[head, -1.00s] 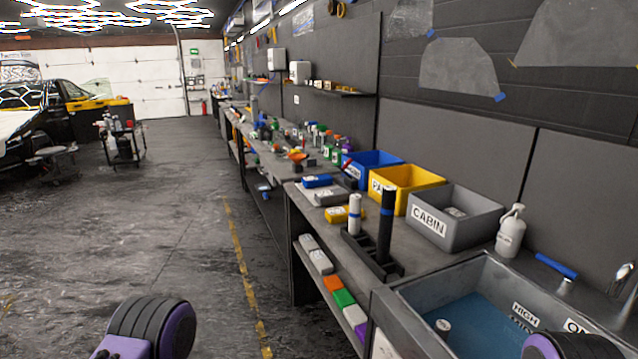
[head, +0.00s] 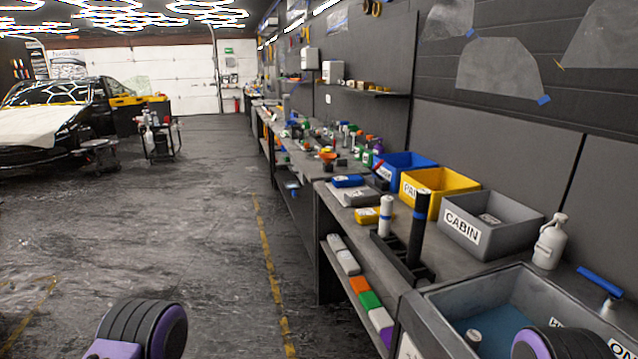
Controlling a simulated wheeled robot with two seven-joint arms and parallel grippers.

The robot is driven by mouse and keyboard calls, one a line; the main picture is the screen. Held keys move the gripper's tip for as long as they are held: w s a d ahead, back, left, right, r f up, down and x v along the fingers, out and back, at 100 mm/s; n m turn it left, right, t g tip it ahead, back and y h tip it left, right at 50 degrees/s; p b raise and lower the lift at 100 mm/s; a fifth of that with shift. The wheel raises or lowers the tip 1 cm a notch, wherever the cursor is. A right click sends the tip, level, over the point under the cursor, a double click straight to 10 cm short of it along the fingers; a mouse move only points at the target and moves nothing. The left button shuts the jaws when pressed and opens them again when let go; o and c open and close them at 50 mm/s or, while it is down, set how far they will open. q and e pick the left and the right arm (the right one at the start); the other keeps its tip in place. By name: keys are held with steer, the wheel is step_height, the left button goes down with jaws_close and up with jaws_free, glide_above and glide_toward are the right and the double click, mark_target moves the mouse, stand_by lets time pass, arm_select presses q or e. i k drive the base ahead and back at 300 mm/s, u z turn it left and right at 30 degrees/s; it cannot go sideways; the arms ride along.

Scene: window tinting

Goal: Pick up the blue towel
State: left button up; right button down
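A small folded blue item (head: 348,181), which looks like the blue towel, lies on the workbench top, left of the blue bin. A grey folded item (head: 356,196) lies just in front of it, and a yellow one (head: 370,215) lies nearer to me. Nothing is holding the blue item. Only rounded black and purple parts of my arms show at the bottom edge. Neither gripper is in view, and the blue item is well ahead of these arm parts.
A blue bin (head: 408,164), a yellow bin (head: 440,181) and a grey CABIN bin (head: 490,214) stand along the wall. Rolls stand upright in a dark holder (head: 406,262). A sink (head: 450,304) is nearest. The floor (head: 170,240) left of the bench is clear.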

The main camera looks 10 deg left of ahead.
mark_target(342, 181)
steer(key=u, duration=1.25)
steer(key=i, duration=3.05)
steer(key=z, duration=2.2)
